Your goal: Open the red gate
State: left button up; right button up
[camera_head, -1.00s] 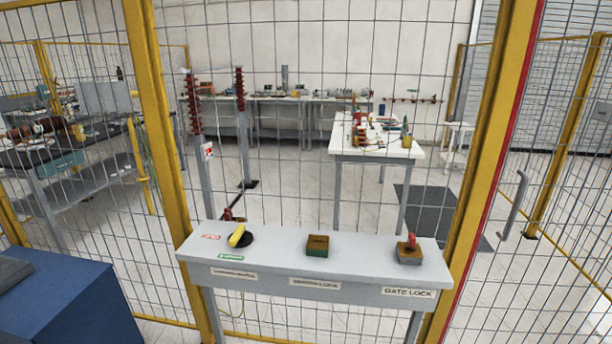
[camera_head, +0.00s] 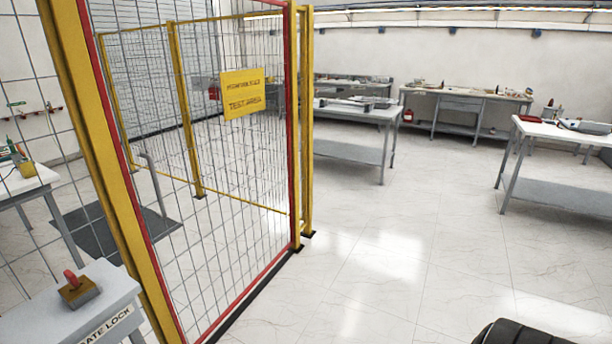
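The red gate (camera_head: 292,130) is a wire mesh panel with a thin red frame, set between yellow posts. It looks shut in its frame. A yellow sign (camera_head: 243,93) reading "TEST AREA" hangs on its mesh. A grey vertical handle (camera_head: 154,186) shows at the gate's left side. The gate lock (camera_head: 80,288), a brown and grey block with a red key or knob on top, sits on a grey shelf (camera_head: 50,318) left of the gate. Neither gripper is in view.
A yellow post (camera_head: 104,160) stands between the shelf and the gate. Open tiled floor (camera_head: 400,250) lies to the right of the gate. Work tables (camera_head: 355,112) stand farther back. A dark rounded object (camera_head: 518,333) shows at the bottom right edge.

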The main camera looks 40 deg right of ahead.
aim_at(243, 92)
jog(key=z, duration=1.45)
jog(key=i, duration=1.15)
jog(key=u, duration=0.3)
